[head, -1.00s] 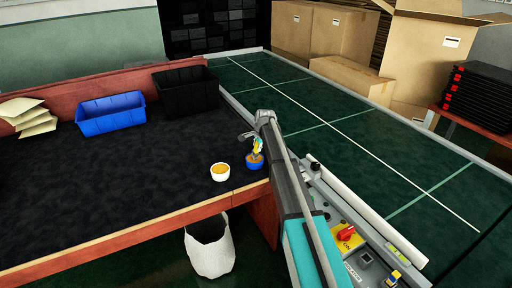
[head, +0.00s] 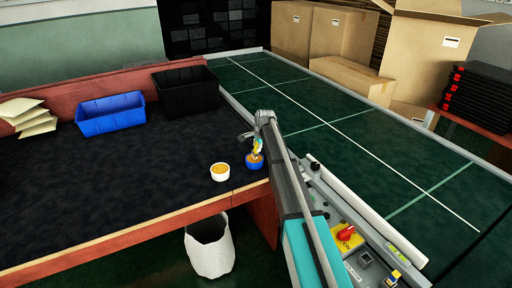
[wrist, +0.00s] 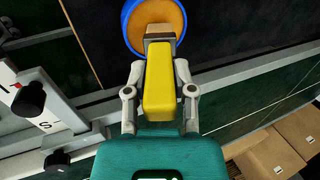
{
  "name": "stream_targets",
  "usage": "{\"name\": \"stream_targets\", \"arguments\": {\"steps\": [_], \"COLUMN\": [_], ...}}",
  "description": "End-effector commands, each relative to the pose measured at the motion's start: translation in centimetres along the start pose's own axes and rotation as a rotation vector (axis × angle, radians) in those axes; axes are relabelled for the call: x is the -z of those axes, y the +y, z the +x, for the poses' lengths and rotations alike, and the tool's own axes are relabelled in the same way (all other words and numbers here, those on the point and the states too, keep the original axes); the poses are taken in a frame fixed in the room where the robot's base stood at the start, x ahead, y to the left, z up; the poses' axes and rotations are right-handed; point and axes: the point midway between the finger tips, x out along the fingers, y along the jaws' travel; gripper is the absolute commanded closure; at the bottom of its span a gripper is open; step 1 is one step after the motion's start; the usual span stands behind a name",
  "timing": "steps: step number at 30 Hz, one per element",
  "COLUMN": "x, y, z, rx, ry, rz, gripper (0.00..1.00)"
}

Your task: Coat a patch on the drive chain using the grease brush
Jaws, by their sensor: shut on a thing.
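The grease brush has a yellow handle (wrist: 158,92) and a pale tan end. My gripper (wrist: 159,74) is shut on the handle, one finger on each side. The brush's tan end (wrist: 158,32) overlaps a round blue pot (wrist: 129,28) with orange-brown contents in the wrist view; I cannot tell whether it touches them. In the head view the blue pot (head: 254,166) stands near the bench's right edge, with the yellow brush (head: 257,144) above it, partly hidden by my arm. I cannot make out the drive chain in either view.
A white cup (head: 220,176) with orange contents stands left of the blue pot. Blue (head: 111,119) and black (head: 187,96) bins sit at the back of the dark bench. The green conveyor (head: 330,135) and its control panel (head: 350,245) lie to the right. The bench middle is clear.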

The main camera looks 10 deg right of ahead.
Motion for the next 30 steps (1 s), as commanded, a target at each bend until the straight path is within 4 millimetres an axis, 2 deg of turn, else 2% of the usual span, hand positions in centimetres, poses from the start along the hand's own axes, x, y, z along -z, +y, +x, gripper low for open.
{"name": "stream_targets", "arguments": {"steps": [16, 30], "x": [-0.1, -0.1], "y": [0.0, -0.9], "z": [-0.1, -2.5], "rx": [-0.002, -0.001], "ry": [-0.001, -0.001], "rz": [-0.001, -0.001], "gripper": [1.0, 1.0]}}
